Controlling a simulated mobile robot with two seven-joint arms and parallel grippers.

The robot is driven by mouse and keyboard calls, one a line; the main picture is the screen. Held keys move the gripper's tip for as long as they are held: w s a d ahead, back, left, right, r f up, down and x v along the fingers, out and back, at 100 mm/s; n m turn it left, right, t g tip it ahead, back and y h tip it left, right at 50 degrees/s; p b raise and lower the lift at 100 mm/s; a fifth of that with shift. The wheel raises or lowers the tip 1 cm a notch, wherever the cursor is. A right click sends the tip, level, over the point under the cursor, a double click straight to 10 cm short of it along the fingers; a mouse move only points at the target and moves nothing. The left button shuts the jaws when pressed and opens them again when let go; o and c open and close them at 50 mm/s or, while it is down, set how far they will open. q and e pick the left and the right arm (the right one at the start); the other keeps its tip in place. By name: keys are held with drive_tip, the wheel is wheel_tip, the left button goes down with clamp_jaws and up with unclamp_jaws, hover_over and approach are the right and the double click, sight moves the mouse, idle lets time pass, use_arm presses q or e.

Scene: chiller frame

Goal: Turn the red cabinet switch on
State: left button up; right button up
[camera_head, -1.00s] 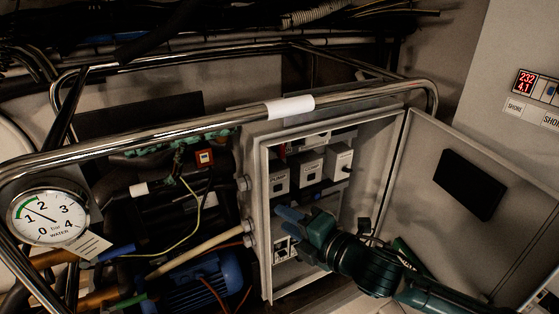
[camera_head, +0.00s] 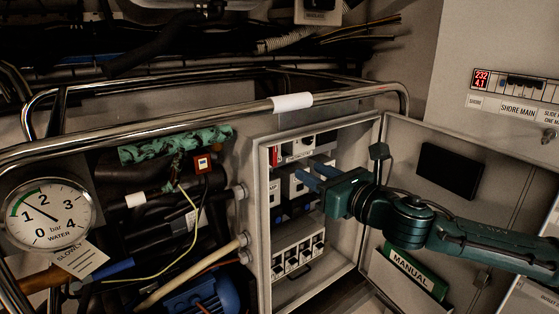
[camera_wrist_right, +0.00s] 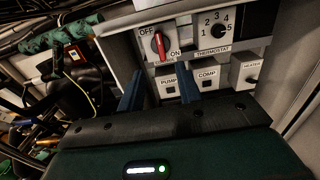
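The red cabinet switch (camera_wrist_right: 160,45) is a red rotary handle on a white plate, at the top left of the open cabinet's panel. In the right wrist view its handle stands nearly upright, between the OFF label at upper left and the ON label at lower right. Its red also shows in the head view (camera_head: 275,156). My right gripper (camera_head: 309,178) is in front of the panel, to the right of and below the switch. In the right wrist view its two blue fingers (camera_wrist_right: 159,90) are apart with nothing between them, below the switch. My left gripper is not in view.
The thermostat dial (camera_wrist_right: 219,32) is right of the switch. PUMP (camera_wrist_right: 170,86), COMP (camera_wrist_right: 208,79) and HEATER (camera_wrist_right: 251,74) modules sit below. The cabinet door (camera_head: 420,215) stands open at the right. A chrome rail (camera_head: 220,110) runs above the cabinet; a pressure gauge (camera_head: 47,213) is at left.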

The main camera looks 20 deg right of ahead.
sight(276, 153)
drive_tip(key=x, duration=1.1)
drive_tip(key=shift+w+a+f+p, duration=0.1)
drive_tip(key=shift+w+p, duration=0.2)
clamp_jaws()
